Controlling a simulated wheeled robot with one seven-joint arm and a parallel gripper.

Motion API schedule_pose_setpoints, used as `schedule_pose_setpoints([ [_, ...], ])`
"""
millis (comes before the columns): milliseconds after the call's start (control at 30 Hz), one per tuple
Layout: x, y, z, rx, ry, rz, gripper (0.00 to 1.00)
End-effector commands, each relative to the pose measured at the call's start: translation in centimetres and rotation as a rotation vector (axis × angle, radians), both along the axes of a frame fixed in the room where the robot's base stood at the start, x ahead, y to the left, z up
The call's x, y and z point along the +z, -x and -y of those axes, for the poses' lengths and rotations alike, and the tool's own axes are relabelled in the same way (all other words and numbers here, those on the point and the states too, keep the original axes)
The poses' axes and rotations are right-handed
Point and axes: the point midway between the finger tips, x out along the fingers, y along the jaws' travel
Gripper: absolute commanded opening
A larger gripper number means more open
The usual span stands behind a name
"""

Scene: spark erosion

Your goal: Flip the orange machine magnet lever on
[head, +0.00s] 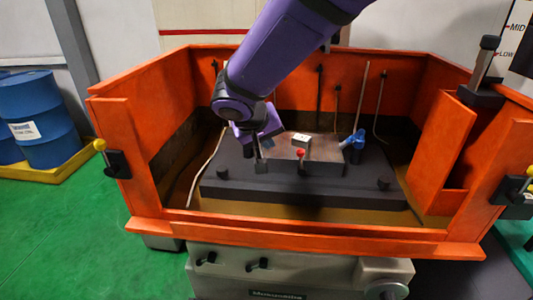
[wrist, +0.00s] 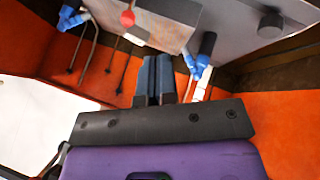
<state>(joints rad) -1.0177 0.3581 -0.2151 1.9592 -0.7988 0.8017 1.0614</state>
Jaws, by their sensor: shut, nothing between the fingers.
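The orange machine (head: 290,240) is an open-topped tank with a dark block (head: 325,168) on a dark plate inside. A small lever with a round red knob (head: 301,153) is at the block's front side; it looks like the magnet lever, and its on or off position cannot be told. In the wrist view the red knob (wrist: 127,18) is at the upper left. My gripper (head: 260,164) is inside the tank, left of the red knob and apart from it. In the wrist view my gripper's two fingers (wrist: 154,72) are together and empty.
Blue nozzles (head: 355,143) stand at the block's right, with thin rods behind. A white piece (head: 301,138) lies on the block. Black knobs (head: 384,184) stand on the plate. Blue barrels (head: 42,120) stand left.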

Motion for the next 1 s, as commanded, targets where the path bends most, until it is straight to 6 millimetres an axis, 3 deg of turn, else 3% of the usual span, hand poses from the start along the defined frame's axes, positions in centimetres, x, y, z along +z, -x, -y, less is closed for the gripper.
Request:
schedule_pose_setpoints([
  [167, -1.3, -0.8, 0.5, -0.007, 0.005, 0.001, 0.00],
  [633, -8.1, -5.4, 2.8, -0.003, 0.005, -0.001, 0.00],
  [800, -7.9, -6.4, 5.0, -0.007, 0.001, 0.001, 0.00],
  [1000, -7.8, -7.0, 6.2, -0.003, 0.001, 0.002, 0.00],
])
